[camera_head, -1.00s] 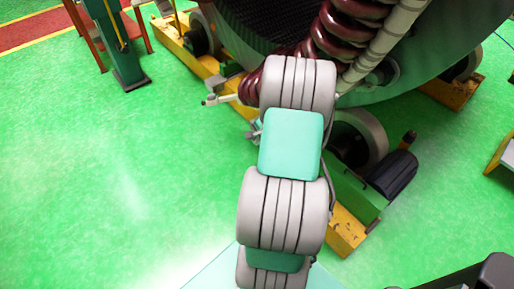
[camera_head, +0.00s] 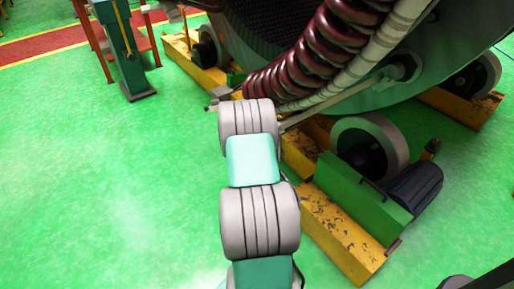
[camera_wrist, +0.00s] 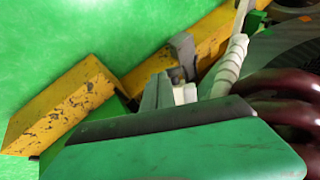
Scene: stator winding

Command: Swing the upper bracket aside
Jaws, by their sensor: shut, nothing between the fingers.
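My gripper (camera_wrist: 165,88) shows in the wrist view as grey fingers beyond a green housing with a dark edge. It looks shut and holds nothing. In the head view my own arm hides it. A small grey block (camera_wrist: 184,50) stands just past the fingertips; I cannot tell whether they touch. A similar grey piece (camera_head: 219,95) shows in the head view at the left end of the coils, just beyond my arm. It may be the upper bracket, but I cannot tell for sure. A white wrapped lead (camera_wrist: 230,65) runs right of the fingers.
The large round stator (camera_head: 410,85) fills the upper right, with dark red coils (camera_head: 320,50) and a pale wrapped lead in front. Below are yellow beams (camera_head: 345,235), a roller (camera_head: 370,145) and a dark motor (camera_head: 415,188). Green floor (camera_head: 110,190) is clear at left.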

